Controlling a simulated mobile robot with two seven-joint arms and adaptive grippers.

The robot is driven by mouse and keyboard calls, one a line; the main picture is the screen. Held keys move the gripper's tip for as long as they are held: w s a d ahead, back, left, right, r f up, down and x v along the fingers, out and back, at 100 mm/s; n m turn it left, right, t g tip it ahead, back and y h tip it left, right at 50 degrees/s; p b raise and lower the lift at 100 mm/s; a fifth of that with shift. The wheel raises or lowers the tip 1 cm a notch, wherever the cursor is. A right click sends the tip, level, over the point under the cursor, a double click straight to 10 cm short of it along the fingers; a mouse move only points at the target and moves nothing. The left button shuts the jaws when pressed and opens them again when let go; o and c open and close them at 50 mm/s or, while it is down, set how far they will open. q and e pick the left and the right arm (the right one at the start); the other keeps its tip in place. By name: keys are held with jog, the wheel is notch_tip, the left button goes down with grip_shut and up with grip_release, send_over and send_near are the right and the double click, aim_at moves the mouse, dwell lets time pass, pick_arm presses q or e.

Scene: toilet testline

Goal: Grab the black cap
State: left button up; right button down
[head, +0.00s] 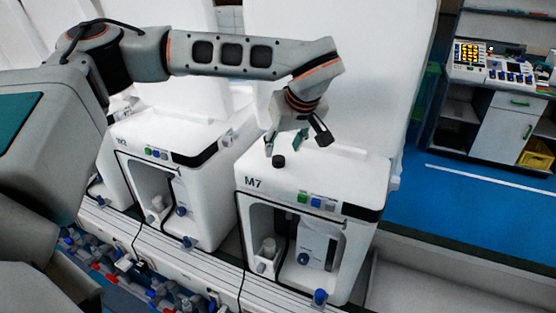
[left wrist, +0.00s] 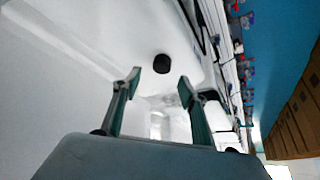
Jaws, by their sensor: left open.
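The black cap (head: 279,161) is a small round black piece on the white top of the machine marked M7 (head: 340,178). In the left wrist view the cap (left wrist: 161,63) lies just beyond the fingertips, roughly midway between them. My left gripper (head: 294,139) is above the machine top, close to the cap, with its fingers apart and nothing between them. Its two fingers also show wide apart in the left wrist view (left wrist: 159,76). The cap appears apart from both fingers. My right gripper is not in view.
Another white machine (head: 190,155) marked M2 stands to the left of M7. Tall white panels (head: 375,70) rise behind the machines. A rail with blue and red parts (head: 150,280) runs along the front. A counter with a keypad device (head: 490,65) stands far right, across blue floor.

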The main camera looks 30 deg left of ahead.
aim_at(279, 158)
pick_arm(q)
jog(key=x, duration=0.5)
jog(key=shift+s, duration=0.25)
jog(key=shift+c, duration=0.4)
jog(key=c, duration=0.8)
jog(key=shift+o, duration=0.2)
